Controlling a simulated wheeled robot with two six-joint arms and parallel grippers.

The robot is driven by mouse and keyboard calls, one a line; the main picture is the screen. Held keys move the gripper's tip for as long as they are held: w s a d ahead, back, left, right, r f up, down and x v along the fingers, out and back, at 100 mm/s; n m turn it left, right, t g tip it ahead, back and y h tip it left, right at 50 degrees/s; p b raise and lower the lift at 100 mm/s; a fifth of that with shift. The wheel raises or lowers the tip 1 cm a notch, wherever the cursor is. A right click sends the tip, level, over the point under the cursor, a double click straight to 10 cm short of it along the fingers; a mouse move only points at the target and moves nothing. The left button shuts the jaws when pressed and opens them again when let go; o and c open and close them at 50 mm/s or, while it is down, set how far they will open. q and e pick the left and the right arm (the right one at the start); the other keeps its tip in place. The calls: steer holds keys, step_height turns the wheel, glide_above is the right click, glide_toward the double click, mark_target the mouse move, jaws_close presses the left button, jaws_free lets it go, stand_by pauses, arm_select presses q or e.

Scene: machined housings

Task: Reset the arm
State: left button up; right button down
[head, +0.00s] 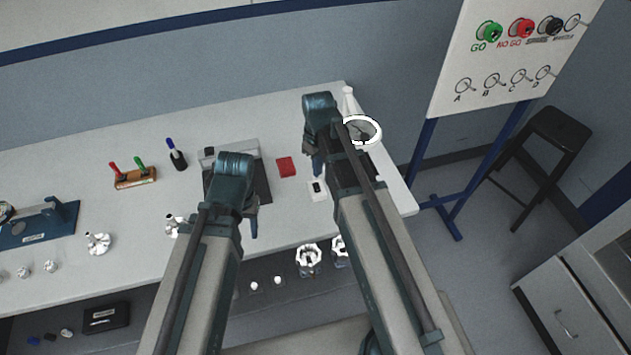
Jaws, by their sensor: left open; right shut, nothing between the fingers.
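My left arm reaches in from the lower left, and its wrist is over the front part of the grey-white workbench (130,210). My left gripper (253,222) points down beside the wrist, mostly hidden by the arm; it is open, with nothing seen in it. My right arm reaches further, over the right end of the bench. My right gripper (316,168) points down above a small white block with a dark slot (317,190); it is shut and empty. I cannot tell whether it touches the block.
A dark plate (262,185) lies behind the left wrist, beside a red block (286,166). A white ring lamp (376,131) stands by the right wrist. Red and green gauges (126,172), a blue fixture (40,228) and metal housings (98,243) stand left. A stool (550,135) is right.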

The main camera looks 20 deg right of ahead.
steer(key=s+a+m+h, duration=0.1)
steer(key=s+a+m, duration=0.1)
steer(key=s+a, duration=0.8)
steer(key=s, duration=0.4)
steer(key=shift+s+a+m, duration=0.15)
steer(key=shift+a+m, duration=0.1)
steer(key=shift+m, duration=0.05)
